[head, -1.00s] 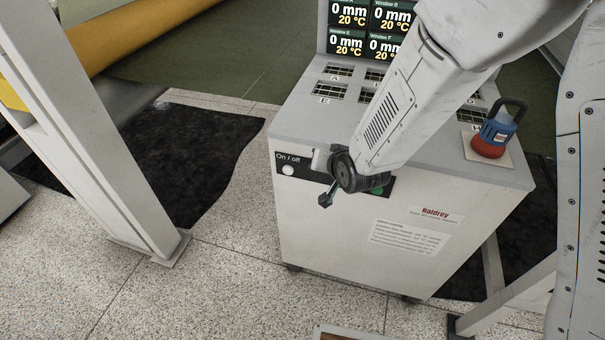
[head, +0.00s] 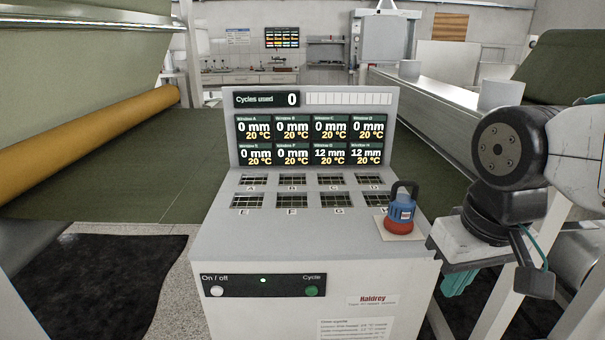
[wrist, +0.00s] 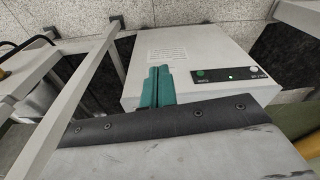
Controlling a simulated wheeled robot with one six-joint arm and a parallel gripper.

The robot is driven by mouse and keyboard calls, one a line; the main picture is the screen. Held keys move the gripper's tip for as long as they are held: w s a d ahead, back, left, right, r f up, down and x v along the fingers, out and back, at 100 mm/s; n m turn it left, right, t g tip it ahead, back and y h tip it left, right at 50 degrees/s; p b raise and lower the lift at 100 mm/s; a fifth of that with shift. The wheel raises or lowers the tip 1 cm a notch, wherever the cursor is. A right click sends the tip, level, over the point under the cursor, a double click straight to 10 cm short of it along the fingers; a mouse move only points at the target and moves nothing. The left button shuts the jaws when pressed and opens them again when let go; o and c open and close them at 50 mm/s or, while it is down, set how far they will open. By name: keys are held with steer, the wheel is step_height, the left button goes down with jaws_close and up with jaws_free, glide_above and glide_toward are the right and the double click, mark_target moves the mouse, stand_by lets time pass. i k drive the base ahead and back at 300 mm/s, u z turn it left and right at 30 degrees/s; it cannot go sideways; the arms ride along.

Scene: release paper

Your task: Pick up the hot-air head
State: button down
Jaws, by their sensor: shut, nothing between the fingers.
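The hot-air head (head: 400,209) has a blue and red body with a dark loop handle. It stands upright on a small pale pad (head: 387,229) at the right of the grey machine's top, by window H. My gripper (head: 458,283) is at the right of the machine, beside its right edge and apart from the head. In the wrist view its teal fingers (wrist: 158,72) are together with nothing between them. The hot-air head does not show in the wrist view.
The grey machine (head: 300,250) has lettered grid windows, a display panel (head: 312,140) and a front strip with a white On/off button (head: 217,291) and a green Cycle button (head: 312,291). A yellow roll (head: 90,140) lies left. A long rail (head: 440,95) runs at right.

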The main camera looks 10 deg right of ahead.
mark_target(398, 221)
steer(key=u, duration=1.05)
steer(key=k, duration=0.75)
steer(key=z, duration=0.8)
steer(key=i, duration=0.5)
